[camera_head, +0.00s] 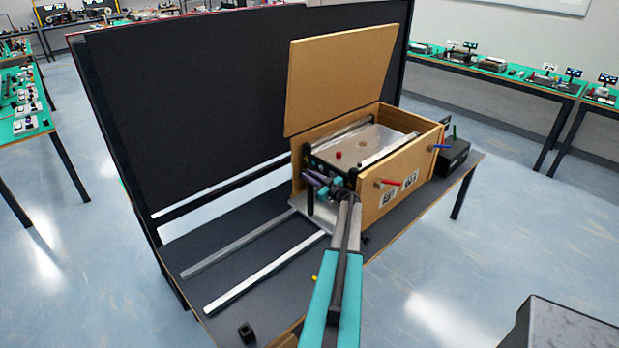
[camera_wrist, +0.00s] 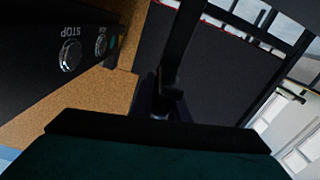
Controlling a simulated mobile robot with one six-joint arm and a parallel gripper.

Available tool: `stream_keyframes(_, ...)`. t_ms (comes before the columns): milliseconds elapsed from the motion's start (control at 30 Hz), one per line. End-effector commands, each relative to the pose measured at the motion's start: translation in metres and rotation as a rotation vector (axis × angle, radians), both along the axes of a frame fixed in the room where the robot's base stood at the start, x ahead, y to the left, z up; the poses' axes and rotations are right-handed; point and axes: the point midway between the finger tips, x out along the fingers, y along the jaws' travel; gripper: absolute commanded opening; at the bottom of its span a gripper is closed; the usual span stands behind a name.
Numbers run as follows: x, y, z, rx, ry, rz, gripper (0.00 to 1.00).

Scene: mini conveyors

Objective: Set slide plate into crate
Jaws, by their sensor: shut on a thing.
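The crate (camera_head: 397,198) is an open wooden box on the dark table, its lid (camera_head: 340,75) raised. A black-framed unit with a silver top (camera_head: 368,146) is in it. A flat silver plate, likely the slide plate (camera_head: 318,214), shows low at the crate's near left end, partly hidden by my arm. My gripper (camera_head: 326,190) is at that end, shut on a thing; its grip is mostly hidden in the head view. In the wrist view a dark bar (camera_wrist: 180,50) rises beyond my gripper (camera_wrist: 160,115). Whether the plate touches the crate floor I cannot tell.
A black panel with a STOP button (camera_wrist: 70,56) is close on the left in the wrist view. Two metal rails (camera_head: 265,273) lie on the table (camera_head: 215,232). A tall black board (camera_head: 200,110) stands behind. A black box (camera_head: 452,157) is right of the crate.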

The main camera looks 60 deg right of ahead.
Motion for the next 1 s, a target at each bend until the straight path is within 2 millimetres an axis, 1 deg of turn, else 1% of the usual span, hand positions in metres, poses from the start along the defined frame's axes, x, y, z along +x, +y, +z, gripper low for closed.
stream_keyframes(33, 0.008, 0.003, 0.003, -0.006, -0.002, 0.013, 0.0)
stream_keyframes(267, 0.002, -0.003, 0.004, -0.006, -0.003, 0.006, 0.0)
stream_keyframes(300, 0.001, -0.004, 0.004, -0.006, -0.004, 0.005, 0.18)
stream_keyframes(367, -0.001, -0.005, 0.004, -0.006, -0.003, 0.003, 0.28)
stream_keyframes(400, -0.003, -0.006, 0.004, -0.005, -0.004, 0.0, 0.31)
stream_keyframes(767, -0.014, -0.011, 0.002, -0.003, -0.003, -0.012, 0.31)
stream_keyframes(1000, -0.028, -0.007, 0.001, -0.003, -0.002, -0.014, 0.31)
